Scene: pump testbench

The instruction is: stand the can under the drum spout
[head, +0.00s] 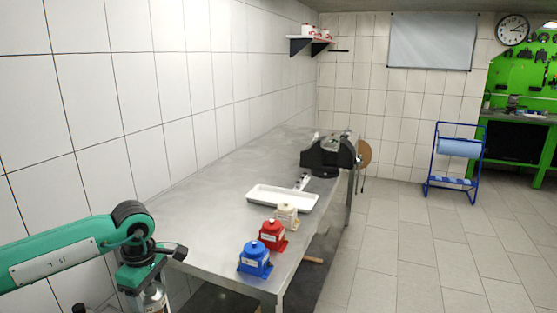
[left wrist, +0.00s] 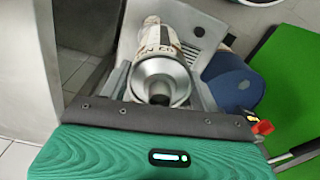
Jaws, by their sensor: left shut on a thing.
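The can (left wrist: 160,75) is metal with a cone-shaped top and a printed label. My left gripper (left wrist: 158,94) is shut on it near the top, in the left wrist view. In the head view my left gripper (head: 150,268) is at the lower left, beside the bench's near end, with part of the can (head: 154,299) below it, cut off by the frame edge. A blue drum-like body (left wrist: 230,82) is right of the can, with a small red and yellow fitting (left wrist: 262,127) near it, possibly the spout. The can's base is hidden. My right gripper is not in view.
A pale slotted surface (left wrist: 196,57) lies behind the can, and a green surface (left wrist: 290,75) is at the right. The steel bench (head: 205,208) carries blue, red and cream pumps, a white tray (head: 262,205) and a dark vise (head: 325,155).

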